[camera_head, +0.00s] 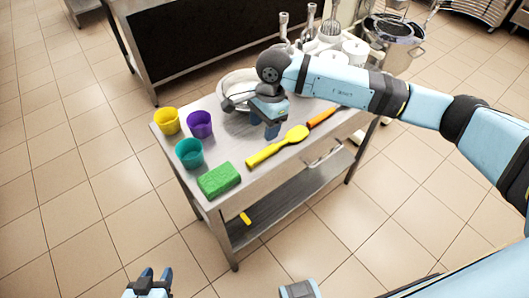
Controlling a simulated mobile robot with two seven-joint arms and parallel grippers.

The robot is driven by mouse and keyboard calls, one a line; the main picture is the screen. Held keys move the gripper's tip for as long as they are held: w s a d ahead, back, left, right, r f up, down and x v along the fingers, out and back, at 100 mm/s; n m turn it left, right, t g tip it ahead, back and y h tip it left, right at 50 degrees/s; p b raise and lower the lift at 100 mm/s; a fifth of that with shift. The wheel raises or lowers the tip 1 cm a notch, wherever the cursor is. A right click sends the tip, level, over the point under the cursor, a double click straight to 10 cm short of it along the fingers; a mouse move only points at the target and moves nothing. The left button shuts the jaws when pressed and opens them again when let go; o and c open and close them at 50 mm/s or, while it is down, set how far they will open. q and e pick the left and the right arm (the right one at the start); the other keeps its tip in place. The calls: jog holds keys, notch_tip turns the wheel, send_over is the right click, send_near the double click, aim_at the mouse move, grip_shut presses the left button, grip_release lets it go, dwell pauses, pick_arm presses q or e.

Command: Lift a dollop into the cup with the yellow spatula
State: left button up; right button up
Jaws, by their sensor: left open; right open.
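The yellow spatula (273,149) lies flat near the table's front edge, its broad end toward the right. My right gripper (270,131) is open and points down above the table, just behind the spatula and apart from it. A pale bowl (229,83) stands behind that gripper, which partly hides it; its contents cannot be made out. Three cups stand at the table's left end: yellow (166,122), purple (200,125) and teal (189,153). My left gripper (155,274) is open and empty at the bottom, over the floor, away from the table.
A green sponge (219,180) lies at the front left corner. An orange utensil (322,117) lies beyond the spatula's broad end. White containers (354,51) and upright utensils (311,16) crowd the back right. A lower shelf (290,196) is under the table (232,151); tiled floor in front is clear.

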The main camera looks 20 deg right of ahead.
jog(key=w+d+h, duration=0.2)
send_over(269, 149)
jog(key=shift+t, duration=0.4)
jog(key=f, duration=0.7)
jog(key=shift+d+f, duration=0.1)
jog(key=shift+d, duration=0.1)
jog(key=shift+a+f+p, duration=0.2)
jog(key=shift+f+p, duration=0.15)
jog(key=shift+f, duration=2.55)
jog(key=c, duration=1)
jog(key=shift+r, duration=0.15)
notch_tip(269, 149, up, 20)
jog(key=shift+f+b, duration=0.1)
jog(key=shift+b, duration=0.3)
